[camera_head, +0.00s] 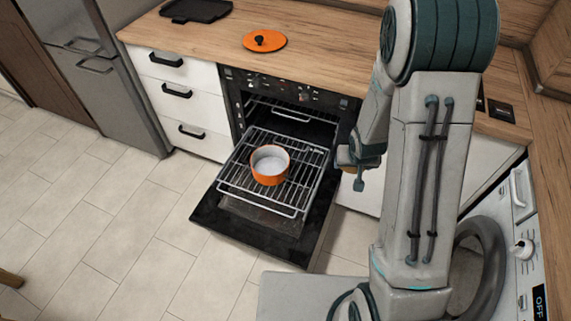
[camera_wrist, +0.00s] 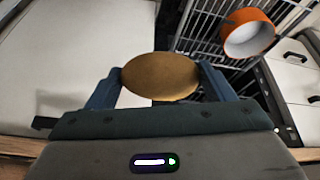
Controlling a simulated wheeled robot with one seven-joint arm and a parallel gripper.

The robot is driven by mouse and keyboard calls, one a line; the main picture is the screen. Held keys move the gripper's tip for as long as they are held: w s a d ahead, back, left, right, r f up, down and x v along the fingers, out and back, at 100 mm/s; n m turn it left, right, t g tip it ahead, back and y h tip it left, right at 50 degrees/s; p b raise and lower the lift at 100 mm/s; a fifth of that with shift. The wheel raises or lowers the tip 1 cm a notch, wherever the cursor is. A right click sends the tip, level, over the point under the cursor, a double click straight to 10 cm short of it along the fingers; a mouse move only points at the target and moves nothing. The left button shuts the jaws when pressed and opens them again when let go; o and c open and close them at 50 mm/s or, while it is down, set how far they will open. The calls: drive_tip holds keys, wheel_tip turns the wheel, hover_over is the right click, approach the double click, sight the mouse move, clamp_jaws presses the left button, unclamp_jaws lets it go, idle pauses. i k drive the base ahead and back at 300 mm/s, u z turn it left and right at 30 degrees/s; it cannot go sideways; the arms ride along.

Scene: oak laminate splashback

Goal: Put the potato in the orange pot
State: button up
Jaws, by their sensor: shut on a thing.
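The orange pot (camera_head: 269,165) stands upright and uncovered on the oven rack, its white inside visible and empty. It also shows at the upper right of the wrist view (camera_wrist: 248,33). My gripper (camera_wrist: 160,78) is shut on the brown oval potato (camera_wrist: 160,68), held between its two blue fingers. In the head view, my gripper (camera_head: 352,172) is to the right of the pot and apart from it. The potato is mostly hidden there by the gripper.
The oven door (camera_head: 220,218) is folded down, and the wire rack (camera_head: 238,180) is pulled out over it. An orange lid (camera_head: 264,41) and a black tray (camera_head: 196,9) lie on the wooden counter (camera_head: 330,65). A washing machine (camera_head: 521,240) stands at the right. The floor left of the oven is clear.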

sight(270, 170)
drive_tip(key=z, duration=0.95)
drive_tip(key=k, duration=1.35)
drive_tip(key=u, duration=1.1)
drive_tip(key=i, duration=1.65)
